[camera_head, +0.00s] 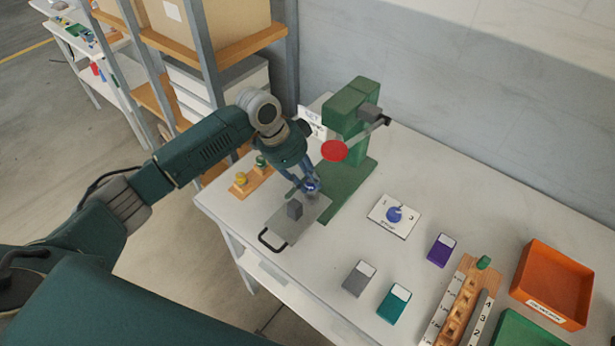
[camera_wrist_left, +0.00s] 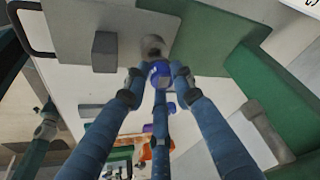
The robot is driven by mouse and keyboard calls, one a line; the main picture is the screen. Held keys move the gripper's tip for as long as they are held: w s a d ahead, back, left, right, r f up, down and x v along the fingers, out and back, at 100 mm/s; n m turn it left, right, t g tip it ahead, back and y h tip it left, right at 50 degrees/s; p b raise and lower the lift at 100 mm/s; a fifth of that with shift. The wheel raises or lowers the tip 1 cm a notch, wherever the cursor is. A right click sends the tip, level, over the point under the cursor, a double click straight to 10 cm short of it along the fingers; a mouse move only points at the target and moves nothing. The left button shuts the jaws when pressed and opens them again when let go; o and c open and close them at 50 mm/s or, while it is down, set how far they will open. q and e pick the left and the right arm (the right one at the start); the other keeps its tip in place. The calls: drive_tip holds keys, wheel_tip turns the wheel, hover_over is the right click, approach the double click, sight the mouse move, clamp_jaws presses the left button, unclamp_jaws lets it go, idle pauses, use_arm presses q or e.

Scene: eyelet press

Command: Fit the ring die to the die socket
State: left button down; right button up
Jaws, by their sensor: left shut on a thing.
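My left gripper (camera_head: 310,187) is over the grey plate (camera_head: 282,226) in front of the green press (camera_head: 352,118). Its three fingers are shut on the small blue ring die (camera_head: 312,187), which also shows between the fingertips in the left wrist view (camera_wrist_left: 159,70). In that view a round grey die socket (camera_wrist_left: 153,44) on the plate (camera_wrist_left: 75,25) appears right beside the die. I cannot tell whether the two touch. In the head view the fingers and die hide the socket. My right gripper is not in view.
A grey block (camera_head: 294,210) stands on the plate close to the fingers. The press has a red disc (camera_head: 334,151). A wooden stand (camera_head: 251,180), a picture card (camera_head: 394,216), small boxes (camera_head: 441,250) and an orange bin (camera_head: 552,283) share the white table.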

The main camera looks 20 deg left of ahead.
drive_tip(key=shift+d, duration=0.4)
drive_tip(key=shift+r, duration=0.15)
use_arm(q)
drive_tip(key=shift+y+p, duration=0.4)
drive_tip(key=shift+p, duration=0.3)
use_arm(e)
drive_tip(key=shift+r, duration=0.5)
use_arm(q)
drive_tip(key=shift+w, duration=0.1)
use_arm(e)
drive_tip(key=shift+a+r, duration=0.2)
use_arm(q)
drive_tip(key=shift+d+p, duration=0.1)
drive_tip(key=shift+p, duration=0.4)
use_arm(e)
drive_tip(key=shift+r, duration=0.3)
use_arm(q)
drive_tip(key=shift+p, duration=0.35)
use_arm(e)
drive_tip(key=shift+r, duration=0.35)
use_arm(q)
drive_tip(key=shift+f, duration=0.4)
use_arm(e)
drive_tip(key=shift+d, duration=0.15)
use_arm(q)
drive_tip(key=shift+p, duration=1.05)
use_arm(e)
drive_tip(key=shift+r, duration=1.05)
